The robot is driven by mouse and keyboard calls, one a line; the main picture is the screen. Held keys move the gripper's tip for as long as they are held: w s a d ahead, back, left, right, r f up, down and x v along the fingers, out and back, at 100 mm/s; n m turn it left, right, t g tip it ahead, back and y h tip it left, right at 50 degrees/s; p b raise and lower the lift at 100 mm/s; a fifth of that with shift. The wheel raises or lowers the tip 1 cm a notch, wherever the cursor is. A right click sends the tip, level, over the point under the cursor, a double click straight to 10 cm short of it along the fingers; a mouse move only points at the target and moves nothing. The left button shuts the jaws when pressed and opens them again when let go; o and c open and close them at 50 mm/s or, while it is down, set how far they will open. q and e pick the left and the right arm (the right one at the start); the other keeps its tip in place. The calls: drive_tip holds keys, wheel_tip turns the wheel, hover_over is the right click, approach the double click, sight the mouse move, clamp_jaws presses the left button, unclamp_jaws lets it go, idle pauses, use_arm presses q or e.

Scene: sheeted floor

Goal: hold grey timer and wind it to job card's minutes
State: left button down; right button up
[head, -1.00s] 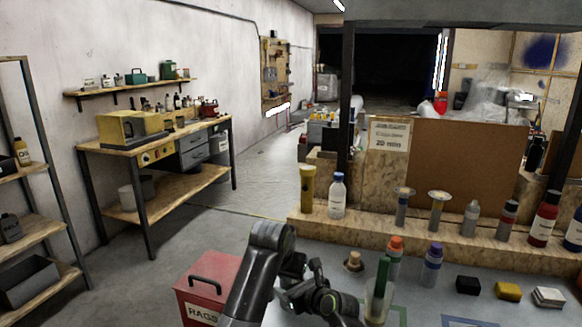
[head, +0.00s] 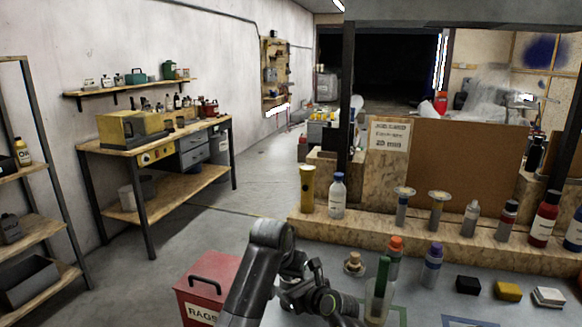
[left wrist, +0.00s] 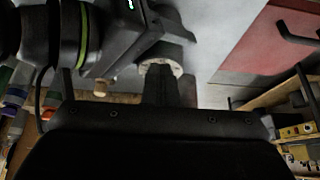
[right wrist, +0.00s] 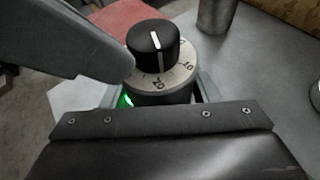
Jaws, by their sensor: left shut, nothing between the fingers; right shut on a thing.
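The grey timer (right wrist: 165,92) has a black knob (right wrist: 153,46) with a white pointer line and a pale numbered dial ring. My right gripper (right wrist: 158,102) is shut on the timer's body, knob facing up in the right wrist view. A green glow shows at the timer's left side. My left gripper (left wrist: 160,88) is shut and empty; its tip is close beside the dial, and I cannot tell whether it touches. The dial ring (left wrist: 162,66) shows partly behind it in the left wrist view. The job card (head: 389,136) on the board appears to read 25 min, small and blurred.
A red rags box (head: 208,289) stands left of my arm. Several bottles stand on the wooden ledge (head: 440,239). A cup with a green-handled tool (head: 381,295), capped bottles and small blocks (head: 508,291) are on the grey bench top to the right.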

use_arm(q)
drive_tip(key=shift+a, duration=0.2)
wheel_tip(320, 180, up, 6)
drive_tip(key=shift+s, duration=0.35)
idle(0.5)
drive_tip(key=shift+a, duration=0.1)
use_arm(e)
drive_tip(key=o, duration=1.1)
drive_tip(key=shift+o, duration=0.2)
